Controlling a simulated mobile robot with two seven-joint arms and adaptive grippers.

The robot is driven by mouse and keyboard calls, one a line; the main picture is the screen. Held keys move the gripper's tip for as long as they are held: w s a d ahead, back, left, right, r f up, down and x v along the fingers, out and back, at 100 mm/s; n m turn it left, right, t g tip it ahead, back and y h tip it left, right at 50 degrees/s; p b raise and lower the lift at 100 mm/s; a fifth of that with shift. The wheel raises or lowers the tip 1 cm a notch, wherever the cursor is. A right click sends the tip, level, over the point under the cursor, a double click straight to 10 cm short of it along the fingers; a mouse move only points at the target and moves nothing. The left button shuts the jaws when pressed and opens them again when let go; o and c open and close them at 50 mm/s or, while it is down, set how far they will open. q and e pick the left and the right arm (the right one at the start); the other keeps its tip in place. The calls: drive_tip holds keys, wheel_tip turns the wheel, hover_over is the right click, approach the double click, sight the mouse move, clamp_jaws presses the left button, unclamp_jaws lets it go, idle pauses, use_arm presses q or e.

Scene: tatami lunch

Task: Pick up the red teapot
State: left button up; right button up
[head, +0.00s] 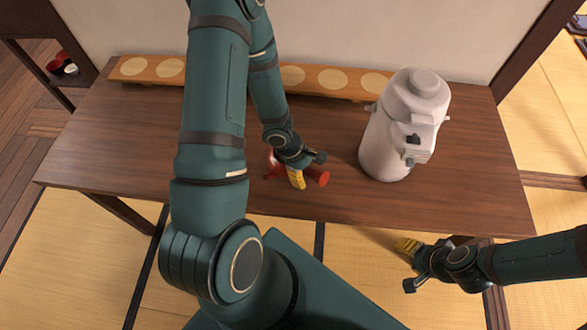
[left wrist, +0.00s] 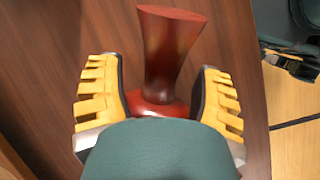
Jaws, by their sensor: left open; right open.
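The red teapot (head: 273,160) is on the dark wooden table, mostly hidden in the head view behind my left arm and gripper. A red flared part (head: 318,177) of it sticks out to the right of the gripper. In the left wrist view this flared part of the teapot (left wrist: 168,50) lies ahead of and between my open fingers, with clear gaps on both sides. My left gripper (head: 300,172) is down at the teapot; its yellow finger pads also show in the left wrist view (left wrist: 160,100). My right gripper (head: 408,265) is open and empty, in front of the table's near edge.
A large white dispenser (head: 383,145) stands on the table (head: 470,190) to the right of the teapot. A long wooden board (head: 220,76) with pale round discs runs along the back by the wall. The table's left part is clear.

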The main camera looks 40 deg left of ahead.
use_arm(q)
drive_tip(key=shift+f, duration=0.15)
clamp_jaws()
idle(0.4)
drive_tip(key=shift+r+p, duration=0.65)
drive_tip(key=shift+r, duration=0.1)
wheel_tip(320, 180, up, 17)
drive_tip(key=p, duration=1.2)
drive_tip(key=shift+f, duration=0.2)
